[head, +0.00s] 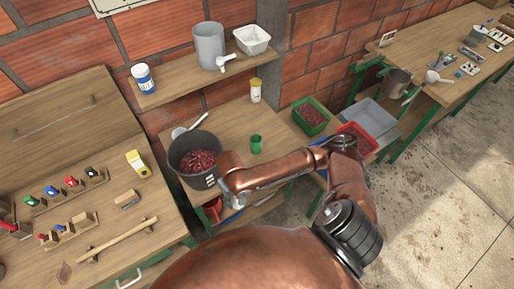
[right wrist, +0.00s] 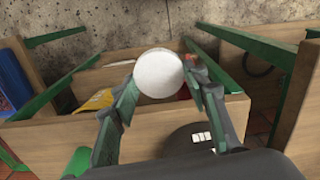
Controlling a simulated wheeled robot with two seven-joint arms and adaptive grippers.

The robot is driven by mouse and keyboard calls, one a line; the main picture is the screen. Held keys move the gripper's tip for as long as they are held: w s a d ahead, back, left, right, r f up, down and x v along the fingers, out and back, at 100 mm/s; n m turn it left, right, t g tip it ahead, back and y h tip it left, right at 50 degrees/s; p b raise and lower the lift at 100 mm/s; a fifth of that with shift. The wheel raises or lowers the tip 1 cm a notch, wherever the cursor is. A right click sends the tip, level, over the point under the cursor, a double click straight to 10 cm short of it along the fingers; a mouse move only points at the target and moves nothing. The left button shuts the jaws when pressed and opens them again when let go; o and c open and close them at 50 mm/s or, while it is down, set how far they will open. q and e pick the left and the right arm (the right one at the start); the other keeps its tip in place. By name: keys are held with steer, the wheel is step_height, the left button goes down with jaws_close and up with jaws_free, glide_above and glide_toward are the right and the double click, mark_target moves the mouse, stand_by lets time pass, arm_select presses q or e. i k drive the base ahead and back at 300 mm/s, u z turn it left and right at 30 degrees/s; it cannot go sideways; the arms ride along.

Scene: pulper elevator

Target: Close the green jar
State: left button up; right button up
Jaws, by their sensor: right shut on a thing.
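The green jar (head: 256,144) stands upright on the middle table, to the right of a dark bucket. Its top looks uncovered. A green shape at the lower left of the right wrist view (right wrist: 77,163) looks like the same jar. My right gripper (right wrist: 160,82) is shut on a round white lid (right wrist: 158,73), which sits between its fingertips. In the head view the right arm reaches left across the table's front, and its fingers are mostly hidden by the wrist. My left gripper is not in view.
The dark bucket (head: 194,160) of red berries stands close to my right wrist. A white-and-yellow bottle (head: 256,90) and a green crate (head: 310,116) stand behind the jar. A shelf (head: 190,84) runs above. The tabletop around the jar is clear.

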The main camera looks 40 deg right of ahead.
mark_target(255, 139)
steer(key=k, duration=0.5)
steer(key=u, duration=3.2)
steer(key=k, duration=2.7)
steer(key=z, duration=2.15)
